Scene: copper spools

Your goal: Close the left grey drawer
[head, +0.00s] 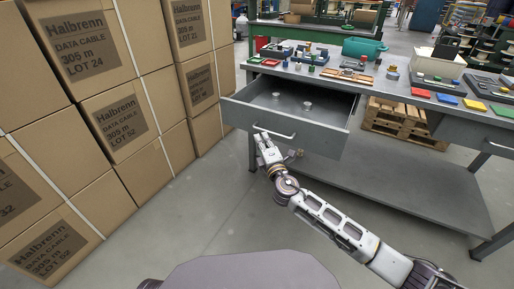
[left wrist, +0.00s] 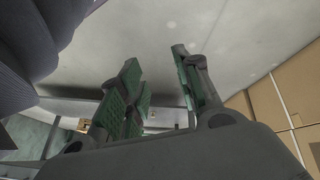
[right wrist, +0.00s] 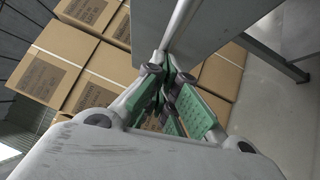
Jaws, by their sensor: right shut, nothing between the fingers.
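The left grey drawer (head: 315,133) stands pulled out under the workbench top, with two small pale pieces (head: 307,105) inside. Its light bar handle (head: 283,136) runs across the front. My right gripper (head: 262,138) is shut and empty at the left end of the handle. In the right wrist view its fingertips (right wrist: 168,85) are close to the handle bar (right wrist: 181,25) and drawer front (right wrist: 212,28); I cannot tell whether they touch. My left gripper (left wrist: 160,65) is out of the head view; in its own wrist view its fingers are apart with nothing between them.
Stacked cardboard boxes (head: 110,105) stand left of the workbench. The workbench top (head: 330,75) carries small coloured parts and trays. A lower shelf (head: 390,190) and a wooden pallet (head: 405,125) are below. The floor (head: 195,205) in front is clear.

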